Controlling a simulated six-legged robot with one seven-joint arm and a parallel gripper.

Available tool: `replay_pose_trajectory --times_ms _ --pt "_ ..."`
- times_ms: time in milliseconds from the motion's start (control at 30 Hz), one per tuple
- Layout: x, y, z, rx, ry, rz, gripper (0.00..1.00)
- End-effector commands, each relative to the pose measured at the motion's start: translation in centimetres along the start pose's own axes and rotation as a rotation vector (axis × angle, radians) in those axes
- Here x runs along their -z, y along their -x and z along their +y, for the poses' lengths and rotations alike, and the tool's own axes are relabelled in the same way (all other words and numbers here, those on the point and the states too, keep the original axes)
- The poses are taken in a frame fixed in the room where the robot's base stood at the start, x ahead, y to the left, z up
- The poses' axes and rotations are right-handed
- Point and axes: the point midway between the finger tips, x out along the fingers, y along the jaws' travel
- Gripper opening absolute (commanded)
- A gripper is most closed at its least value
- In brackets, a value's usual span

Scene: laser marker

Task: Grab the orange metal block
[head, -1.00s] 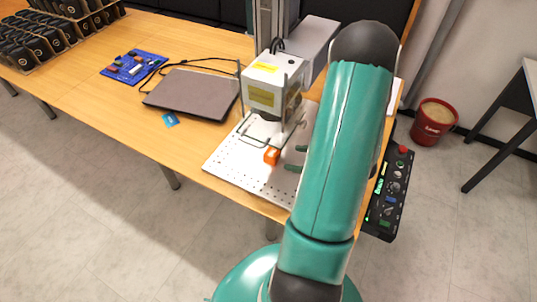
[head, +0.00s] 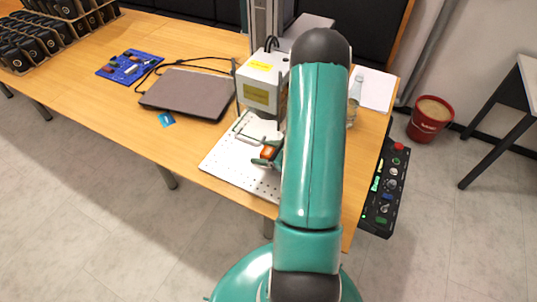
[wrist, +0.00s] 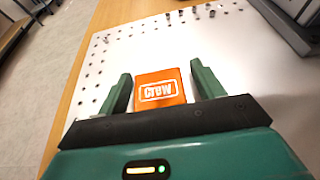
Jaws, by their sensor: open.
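The orange metal block (wrist: 160,90) carries a white framed word "Crow". In the wrist view it sits between the two green fingers of my gripper (wrist: 160,88), with a narrow gap on each side. The gripper is open around it. In the head view the orange block (head: 267,152) shows on the white perforated plate (head: 228,165), with the fingers of my gripper (head: 266,153) beside it. My arm covers part of the plate and the rest of the gripper.
The white laser marker head (head: 259,83) stands just behind the block, with a bent wire frame (head: 245,130) near it. A laptop (head: 188,92) and a blue circuit board (head: 130,66) lie to the left. A control box (head: 385,190) is at the right table edge.

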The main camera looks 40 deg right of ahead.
Motion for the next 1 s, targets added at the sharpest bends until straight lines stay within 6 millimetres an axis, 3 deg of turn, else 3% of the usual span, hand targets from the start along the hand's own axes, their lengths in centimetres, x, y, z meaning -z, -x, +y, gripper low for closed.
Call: replay_pose_trajectory --times_ms 133,400,1000 --pt "0.01 0.04 -0.01 0.000 0.000 0.000 0.63" --pt "-0.01 0.06 -0.02 0.000 0.001 0.000 0.13" --pt "-0.80 0.37 -0.27 -0.004 0.003 -0.001 0.13"
